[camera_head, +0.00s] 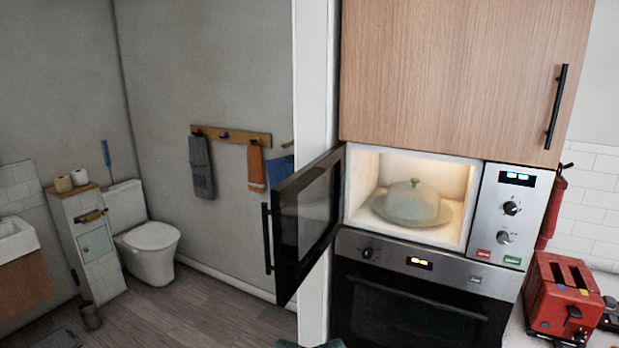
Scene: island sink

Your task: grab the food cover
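The food cover (408,206) is a pale, translucent dome with a small green knob on top. It sits over a round plate (441,219) inside the lit microwave (460,172). What lies under the cover cannot be made out. The microwave door (308,222) stands open, swung out to the left. Neither of my grippers is in view.
A built-in oven (405,300) is below the microwave, and a wooden cabinet (450,70) is above it. A red toaster (563,297) stands on the counter at the right. A toilet (147,240) and hanging towels (202,168) are at the left, with bare floor (215,318) in front.

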